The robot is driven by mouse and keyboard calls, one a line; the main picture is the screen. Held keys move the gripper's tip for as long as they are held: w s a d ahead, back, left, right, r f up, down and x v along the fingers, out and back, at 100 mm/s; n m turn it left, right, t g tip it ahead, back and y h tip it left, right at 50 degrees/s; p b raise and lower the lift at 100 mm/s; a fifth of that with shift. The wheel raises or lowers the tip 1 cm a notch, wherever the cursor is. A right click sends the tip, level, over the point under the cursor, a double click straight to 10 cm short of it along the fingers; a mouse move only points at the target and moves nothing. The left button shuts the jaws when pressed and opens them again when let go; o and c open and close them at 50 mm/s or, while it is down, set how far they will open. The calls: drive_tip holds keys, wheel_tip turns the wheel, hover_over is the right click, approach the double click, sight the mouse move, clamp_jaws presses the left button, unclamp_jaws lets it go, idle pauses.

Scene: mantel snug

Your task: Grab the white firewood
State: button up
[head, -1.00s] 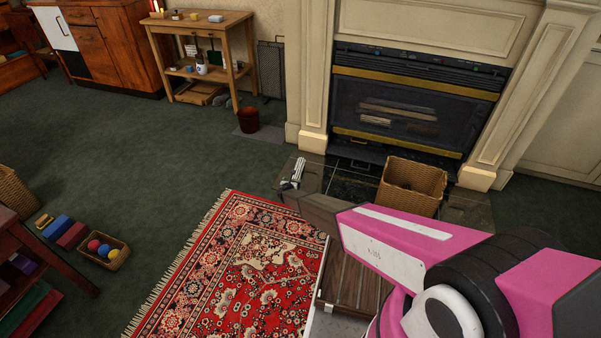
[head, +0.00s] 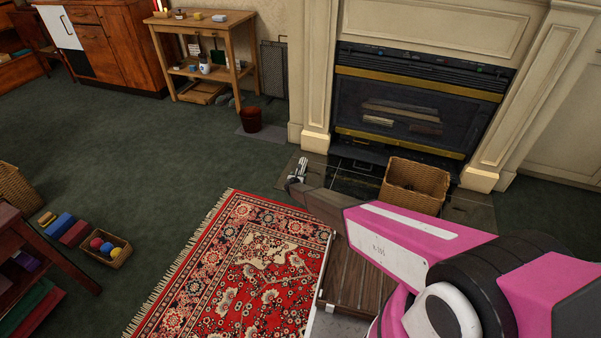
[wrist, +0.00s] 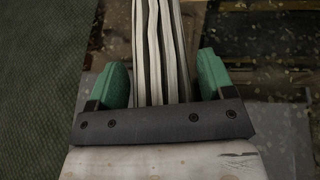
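The white firewood (wrist: 160,50) shows in the wrist view as several pale, upright strips side by side, running up out of the picture. My gripper (wrist: 163,84) has one green finger on each side of it. The lower end of the wood is hidden behind the gripper's dark bar. In the head view a small whitish piece (head: 297,169) on the hearth, at the tip of my arm, seems to be this firewood. My gripper's fingers cannot be made out there.
A wicker basket (head: 414,190) stands on the dark hearth right of the wood, before the fireplace (head: 410,105). A red patterned rug (head: 250,265) lies in front. A dark red pot (head: 250,119) and a wooden side table (head: 205,25) stand back left.

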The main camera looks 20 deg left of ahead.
drive_tip(key=c, duration=0.8)
